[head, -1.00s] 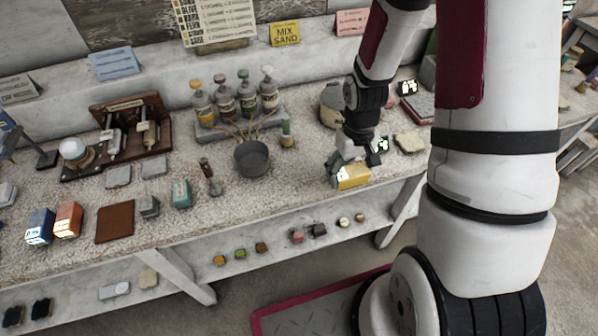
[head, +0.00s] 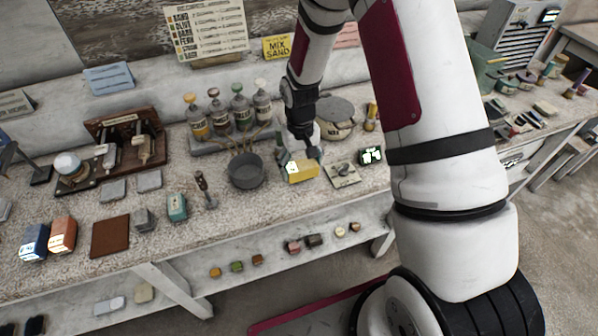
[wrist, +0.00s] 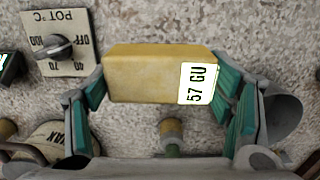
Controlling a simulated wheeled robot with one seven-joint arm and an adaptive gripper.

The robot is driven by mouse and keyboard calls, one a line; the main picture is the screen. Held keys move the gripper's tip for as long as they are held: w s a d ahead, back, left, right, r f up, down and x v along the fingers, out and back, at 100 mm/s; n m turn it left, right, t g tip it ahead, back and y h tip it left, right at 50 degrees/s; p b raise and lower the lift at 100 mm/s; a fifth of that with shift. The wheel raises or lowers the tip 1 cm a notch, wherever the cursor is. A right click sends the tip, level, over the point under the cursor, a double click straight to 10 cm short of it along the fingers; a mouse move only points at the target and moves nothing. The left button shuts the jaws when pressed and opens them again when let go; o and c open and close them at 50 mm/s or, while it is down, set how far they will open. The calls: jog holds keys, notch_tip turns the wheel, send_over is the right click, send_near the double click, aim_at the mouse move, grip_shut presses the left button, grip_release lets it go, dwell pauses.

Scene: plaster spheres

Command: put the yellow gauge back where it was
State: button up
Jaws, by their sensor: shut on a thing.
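The yellow gauge (head: 302,171) is a small block with a white label reading "57 GU" in the wrist view (wrist: 145,75). My gripper (head: 300,157) is shut on it, with teal finger pads at both its ends in the wrist view (wrist: 158,88). It is over the bench, right of the grey pot (head: 246,171) and left of the dial plate (head: 342,177); I cannot tell whether it touches the top. A blue gauge-like block (head: 34,241) and an orange one (head: 62,234) stand at the left, beside a brown mat (head: 110,236).
Several bottles (head: 220,118) in a rack stand behind the pot. A lidded crock (head: 336,117) and a small dark display (head: 371,155) are behind and right of my gripper. Speckled bench top (head: 230,222) is clear in front of the pot.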

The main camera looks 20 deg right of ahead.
aim_at(299, 173)
jog(key=shift+w+a+f+p, duration=0.15)
jog(key=shift+w+f+p, duration=0.05)
jog(key=shift+f, duration=0.7)
jog(key=shift+w+a+f+p, duration=0.1)
jog(key=shift+w+f+p, duration=0.1)
jog(key=shift+f, duration=0.7)
jog(key=shift+f, duration=0.1)
jog(key=o, duration=1.5)
jog(key=shift+c, duration=0.2)
